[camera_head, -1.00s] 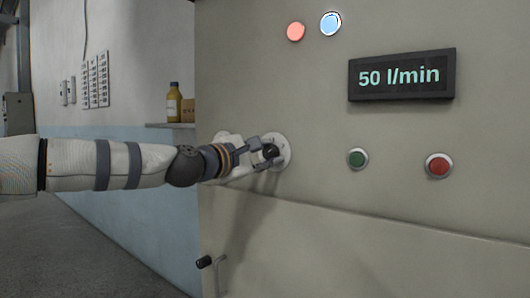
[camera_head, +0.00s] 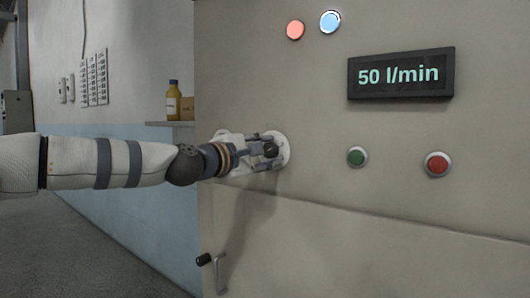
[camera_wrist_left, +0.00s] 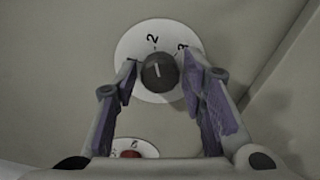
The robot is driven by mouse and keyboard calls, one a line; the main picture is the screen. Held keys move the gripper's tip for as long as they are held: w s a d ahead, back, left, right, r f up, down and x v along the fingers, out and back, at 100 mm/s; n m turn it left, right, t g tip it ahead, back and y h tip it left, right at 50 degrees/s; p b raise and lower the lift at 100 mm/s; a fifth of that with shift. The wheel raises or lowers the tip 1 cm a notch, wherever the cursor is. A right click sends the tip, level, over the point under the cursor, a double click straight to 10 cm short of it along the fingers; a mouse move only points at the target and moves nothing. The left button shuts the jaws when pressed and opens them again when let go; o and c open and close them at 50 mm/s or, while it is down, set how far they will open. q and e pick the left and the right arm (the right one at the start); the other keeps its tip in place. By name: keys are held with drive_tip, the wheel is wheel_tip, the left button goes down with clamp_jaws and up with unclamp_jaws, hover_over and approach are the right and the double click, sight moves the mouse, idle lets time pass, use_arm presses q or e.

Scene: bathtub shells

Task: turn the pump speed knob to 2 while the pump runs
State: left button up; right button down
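The pump speed knob is a dark round knob (camera_wrist_left: 158,72) on a white dial plate (camera_wrist_left: 125,48) marked 2 and 3. The white line on the knob points up, roughly toward the 2. My left gripper (camera_wrist_left: 160,72) has one finger on each side of the knob, with narrow gaps showing. In the head view the left gripper (camera_head: 268,150) is at the dial plate (camera_head: 284,143) and partly covers it. The display (camera_head: 400,74) reads 50 l/min. My right gripper is not in view.
A green button (camera_head: 356,157) and a red button (camera_head: 437,164) sit right of the dial. A red lamp (camera_head: 295,30) and a bright blue-white lamp (camera_head: 330,22) are above. A second white plate with a red part (camera_wrist_left: 130,150) shows below the knob. A handle (camera_head: 212,262) sticks out lower down.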

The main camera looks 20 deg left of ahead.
use_arm(q)
drive_tip(key=v, duration=1.2)
